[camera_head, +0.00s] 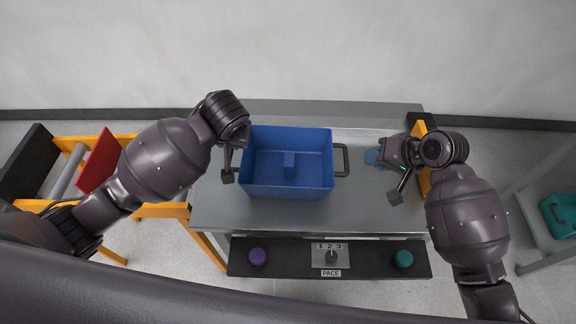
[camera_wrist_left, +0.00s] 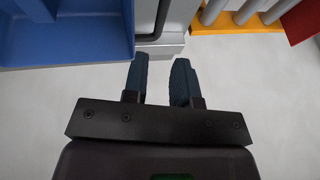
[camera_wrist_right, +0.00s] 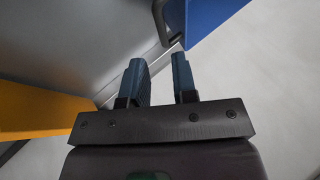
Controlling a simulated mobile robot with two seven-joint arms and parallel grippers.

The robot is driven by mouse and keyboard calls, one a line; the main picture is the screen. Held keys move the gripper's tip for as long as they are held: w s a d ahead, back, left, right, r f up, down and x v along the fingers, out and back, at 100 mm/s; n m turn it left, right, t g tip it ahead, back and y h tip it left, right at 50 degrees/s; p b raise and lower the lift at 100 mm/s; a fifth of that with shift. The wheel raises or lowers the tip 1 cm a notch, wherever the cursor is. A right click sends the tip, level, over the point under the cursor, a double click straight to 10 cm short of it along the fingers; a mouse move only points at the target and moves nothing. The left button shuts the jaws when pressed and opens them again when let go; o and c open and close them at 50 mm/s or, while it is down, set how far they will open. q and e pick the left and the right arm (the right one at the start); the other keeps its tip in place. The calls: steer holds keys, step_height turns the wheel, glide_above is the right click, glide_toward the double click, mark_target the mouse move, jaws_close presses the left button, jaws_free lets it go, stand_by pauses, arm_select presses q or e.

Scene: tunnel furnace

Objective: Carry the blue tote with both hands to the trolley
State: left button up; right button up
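The blue tote (camera_head: 289,191) stands upright on a steel table, with a blue block inside. Its dark right handle (camera_head: 342,160) sticks out to the right. In the left wrist view the tote (camera_wrist_left: 70,50) is at upper left, with a dark handle (camera_wrist_left: 160,20) beside it. My left gripper (camera_head: 232,160) is just left of the tote, its fingers apart and empty. My right gripper (camera_head: 384,178) is right of the right handle, clear of it, fingers apart and empty. The right wrist view shows the tote's corner (camera_wrist_right: 205,15) and handle (camera_wrist_right: 162,20) beyond the fingertips.
The steel table (camera_head: 300,215) has a front control panel (camera_head: 290,258) with purple and teal buttons and a PACE knob. An orange-framed roller conveyor (camera_head: 155,210) with a red plate (camera_head: 98,160) lies left. A grey frame (camera_head: 540,262) at right holds a teal bin (camera_head: 560,215).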

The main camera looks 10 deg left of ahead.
mark_target(231, 150)
arm_select(q)
steer(key=shift+f, duration=0.1)
arm_select(e)
steer(key=shift+f, duration=0.1)
